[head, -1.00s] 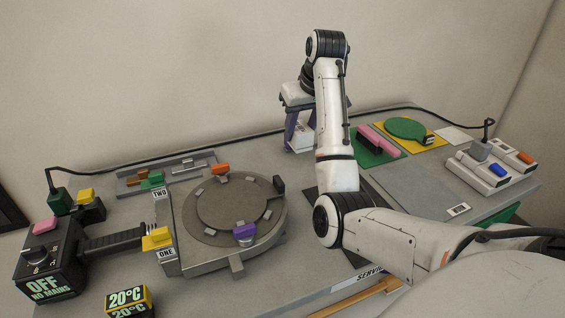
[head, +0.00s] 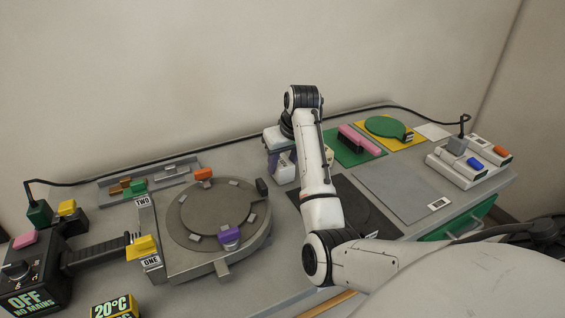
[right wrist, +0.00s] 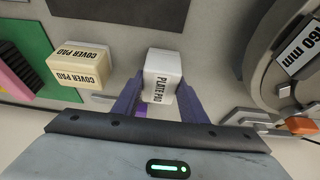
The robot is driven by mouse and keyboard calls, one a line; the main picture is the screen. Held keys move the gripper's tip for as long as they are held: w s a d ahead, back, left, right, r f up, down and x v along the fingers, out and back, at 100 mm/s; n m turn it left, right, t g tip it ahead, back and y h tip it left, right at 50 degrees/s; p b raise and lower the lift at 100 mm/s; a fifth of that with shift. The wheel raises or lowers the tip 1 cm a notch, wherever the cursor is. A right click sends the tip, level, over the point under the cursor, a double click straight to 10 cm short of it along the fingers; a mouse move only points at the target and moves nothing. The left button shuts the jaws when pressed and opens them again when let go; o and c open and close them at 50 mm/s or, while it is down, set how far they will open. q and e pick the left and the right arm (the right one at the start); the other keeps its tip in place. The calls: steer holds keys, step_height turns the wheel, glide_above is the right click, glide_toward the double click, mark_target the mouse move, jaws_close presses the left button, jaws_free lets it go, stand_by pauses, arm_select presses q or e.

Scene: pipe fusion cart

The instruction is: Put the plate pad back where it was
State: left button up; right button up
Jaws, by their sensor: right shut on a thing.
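My right gripper (head: 284,164) is at the back of the cart, left of the green mat, its purple fingers pointing down. In the right wrist view the gripper (right wrist: 156,92) is shut on the plate pad (right wrist: 162,72), a small white block with its name on it. The pad sits between the fingers, low over the grey cart top; I cannot tell whether it touches. A cream cover pad (right wrist: 80,65) stands beside it, apart, and shows right of my arm in the head view (head: 329,156). My left gripper is not in view.
The green mat (head: 347,152) carries a pink-backed brush (head: 359,139). A yellow mat (head: 403,143) holds a green disc (head: 387,127). The round heater plate (head: 214,216) is left of my arm, and a black mat (head: 365,215) lies near it. A grey panel (head: 405,190) is clear.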

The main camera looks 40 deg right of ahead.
steer(key=o, duration=0.9)
steer(key=v, duration=0.8)
steer(key=shift+w, duration=0.2)
steer(key=shift+r, duration=0.65)
steer(key=v, duration=0.3)
steer(key=shift+s+f, duration=0.1)
steer(key=shift+s, duration=0.25)
